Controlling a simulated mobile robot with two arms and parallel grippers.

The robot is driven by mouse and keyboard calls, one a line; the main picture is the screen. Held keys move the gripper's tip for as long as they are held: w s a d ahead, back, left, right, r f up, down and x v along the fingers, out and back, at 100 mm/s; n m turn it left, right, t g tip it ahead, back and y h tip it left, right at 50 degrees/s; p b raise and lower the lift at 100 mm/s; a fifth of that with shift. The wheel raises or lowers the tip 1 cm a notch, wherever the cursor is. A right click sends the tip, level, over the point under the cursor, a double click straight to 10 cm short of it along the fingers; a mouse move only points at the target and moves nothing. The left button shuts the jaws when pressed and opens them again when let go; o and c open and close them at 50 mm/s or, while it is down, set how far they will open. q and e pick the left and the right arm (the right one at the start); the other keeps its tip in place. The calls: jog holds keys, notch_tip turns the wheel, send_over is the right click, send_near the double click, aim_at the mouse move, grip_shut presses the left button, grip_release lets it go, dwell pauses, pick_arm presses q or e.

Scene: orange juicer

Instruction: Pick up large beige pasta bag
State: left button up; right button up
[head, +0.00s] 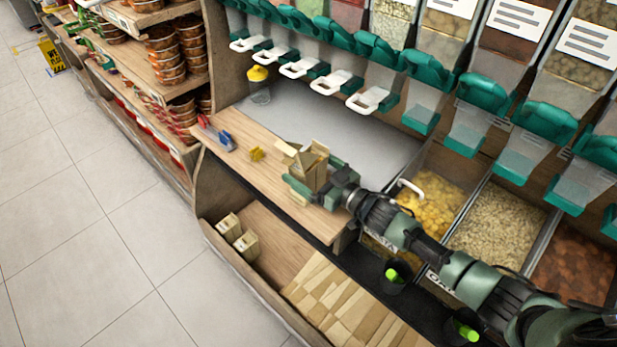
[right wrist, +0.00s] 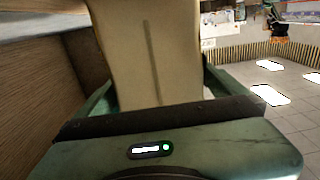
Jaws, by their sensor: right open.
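A large beige pasta bag (head: 306,172) stands open-topped on the wooden counter. My right gripper (head: 312,180) reaches in from the right, with its green fingers on either side of the bag. In the right wrist view the beige bag (right wrist: 150,55) fills the space between the two fingers, close to the palm. The jaws are open around it; I cannot tell whether either finger touches it. The lower part of the bag is partly hidden by the gripper. My left gripper is not in view.
The wooden counter (head: 262,172) also holds a small yellow item (head: 256,154) and a blue item (head: 227,141). Two small beige bags (head: 237,235) stand on the lower shelf, beside flat bags (head: 335,300). Dispensers hang behind; open food bins (head: 435,200) lie to the right.

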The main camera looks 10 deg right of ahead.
aim_at(296, 156)
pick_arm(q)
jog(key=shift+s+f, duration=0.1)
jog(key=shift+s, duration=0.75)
pick_arm(e)
jog(key=c, duration=1.5)
notch_tip(296, 156, up, 10)
jog(key=p, duration=0.1)
jog(key=s+a, duration=0.2)
jog(key=s+a+f, duration=0.1)
jog(key=s, duration=0.1)
jog(key=shift+s+a, duration=0.35)
jog(key=shift+a, duration=0.05)
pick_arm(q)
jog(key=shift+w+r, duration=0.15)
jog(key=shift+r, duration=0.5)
pick_arm(e)
jog(key=s+d+r+m+t+h, duration=0.1)
jog(key=s+d+r+m+h, duration=0.2)
jog(key=s, duration=0.4)
jog(key=s+d+r+m+t+h, duration=0.2)
jog(key=s+d+r+m+h, duration=0.1)
jog(key=s+d+h, duration=0.3)
jog(key=shift+s+m+h, duration=0.5)
jog(key=shift+s+h, duration=0.05)
jog(key=shift+h, duration=0.15)
